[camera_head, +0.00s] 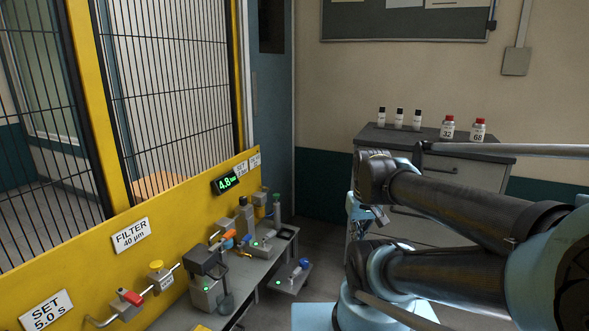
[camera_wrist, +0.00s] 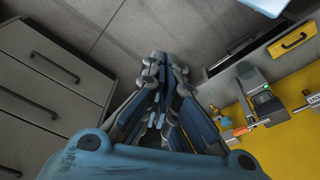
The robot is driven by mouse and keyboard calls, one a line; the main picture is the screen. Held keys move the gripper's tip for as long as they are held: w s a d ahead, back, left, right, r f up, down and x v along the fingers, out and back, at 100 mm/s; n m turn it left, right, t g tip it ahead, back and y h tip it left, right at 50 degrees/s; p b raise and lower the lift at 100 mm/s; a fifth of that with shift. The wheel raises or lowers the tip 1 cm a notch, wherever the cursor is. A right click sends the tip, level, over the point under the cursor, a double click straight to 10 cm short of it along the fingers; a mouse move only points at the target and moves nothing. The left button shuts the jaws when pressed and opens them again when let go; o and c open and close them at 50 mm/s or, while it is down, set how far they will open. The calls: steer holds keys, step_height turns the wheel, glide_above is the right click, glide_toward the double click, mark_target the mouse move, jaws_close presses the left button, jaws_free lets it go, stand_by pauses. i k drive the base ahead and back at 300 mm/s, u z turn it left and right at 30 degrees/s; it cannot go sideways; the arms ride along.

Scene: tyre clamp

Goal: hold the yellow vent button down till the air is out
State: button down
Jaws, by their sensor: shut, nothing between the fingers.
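A yellow round button (camera_head: 156,265) sits on a fitting along the pipe at the lower left of the head view, beside a red-handled valve (camera_head: 131,298). A small label hangs under the button, too small to read surely. The green display (camera_head: 225,183) on the yellow panel reads about 4.8. My gripper (camera_wrist: 165,62) is shut and empty in the wrist view, pointing over the grey floor. It is far to the right of the button and touches nothing. In the head view my arm links partly hide it.
A grey bench (camera_head: 262,264) carries clamp devices (camera_head: 205,284) with green lights. A mesh fence (camera_head: 165,90) stands behind the yellow panel (camera_head: 85,262). A grey drawer cabinet (camera_head: 425,230) with several small bottles is at right. Floor between bench and cabinet looks clear.

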mark_target(156, 266)
steer(key=u, duration=1.75)
